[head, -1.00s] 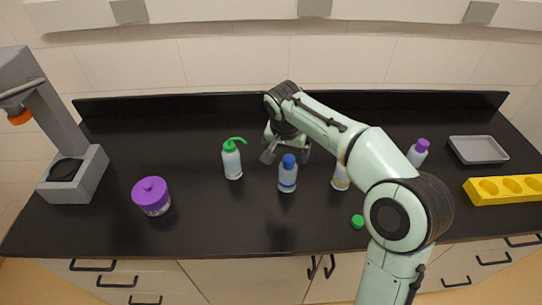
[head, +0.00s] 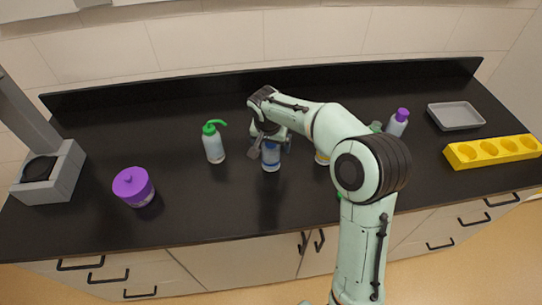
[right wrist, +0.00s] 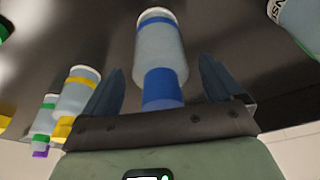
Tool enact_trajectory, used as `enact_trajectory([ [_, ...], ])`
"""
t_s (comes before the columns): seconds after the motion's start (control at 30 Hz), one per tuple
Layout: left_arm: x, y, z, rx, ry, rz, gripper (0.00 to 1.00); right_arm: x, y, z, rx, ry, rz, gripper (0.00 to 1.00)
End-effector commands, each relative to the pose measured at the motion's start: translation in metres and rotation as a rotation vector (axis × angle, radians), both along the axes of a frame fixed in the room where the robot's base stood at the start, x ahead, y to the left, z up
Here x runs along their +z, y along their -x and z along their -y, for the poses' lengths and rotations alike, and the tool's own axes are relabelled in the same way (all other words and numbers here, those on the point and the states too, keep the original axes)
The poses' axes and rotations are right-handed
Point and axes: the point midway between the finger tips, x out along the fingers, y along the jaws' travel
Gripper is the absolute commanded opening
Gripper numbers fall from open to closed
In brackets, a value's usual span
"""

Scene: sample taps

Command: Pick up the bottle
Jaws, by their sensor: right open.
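A clear bottle with a blue cap and blue band (head: 271,159) stands upright on the black counter. My right gripper (head: 271,150) is over its top, hiding the cap in the head view. In the right wrist view my right gripper (right wrist: 158,85) is open, with a dark finger on each side of the blue-capped bottle (right wrist: 160,52). Gaps show between the fingers and the bottle. My left gripper is not in view.
A green-topped wash bottle (head: 214,146) stands left of the gripper. A yellow-banded bottle (head: 321,157) is partly hidden by my right arm. Further out are a purple-lidded jar (head: 134,188), a purple-capped bottle (head: 397,124), a grey tray (head: 456,116) and a yellow rack (head: 494,151).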

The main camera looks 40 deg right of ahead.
Motion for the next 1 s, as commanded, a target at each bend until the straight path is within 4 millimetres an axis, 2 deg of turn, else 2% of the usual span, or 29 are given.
enact_trajectory([
  [0.17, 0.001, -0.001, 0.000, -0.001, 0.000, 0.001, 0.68, -0.019, -0.003, 0.004, 0.000, 0.001, -0.001, 0.93],
  [0.4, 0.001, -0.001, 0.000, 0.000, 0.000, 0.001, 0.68, -0.020, -0.004, 0.004, 0.001, 0.001, 0.000, 0.93],
  [0.47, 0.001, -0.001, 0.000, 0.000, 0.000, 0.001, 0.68, -0.020, -0.004, 0.004, 0.001, 0.001, 0.000, 0.77],
  [0.6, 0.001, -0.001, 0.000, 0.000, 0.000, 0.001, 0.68, -0.020, -0.004, 0.004, 0.001, 0.001, 0.000, 0.31],
  [0.63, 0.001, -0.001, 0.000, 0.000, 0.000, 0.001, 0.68, -0.020, -0.004, 0.004, 0.001, 0.001, 0.000, 0.26],
  [1.0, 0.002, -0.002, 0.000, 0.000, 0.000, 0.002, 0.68, -0.013, -0.005, 0.004, 0.001, 0.001, 0.003, 0.26],
])
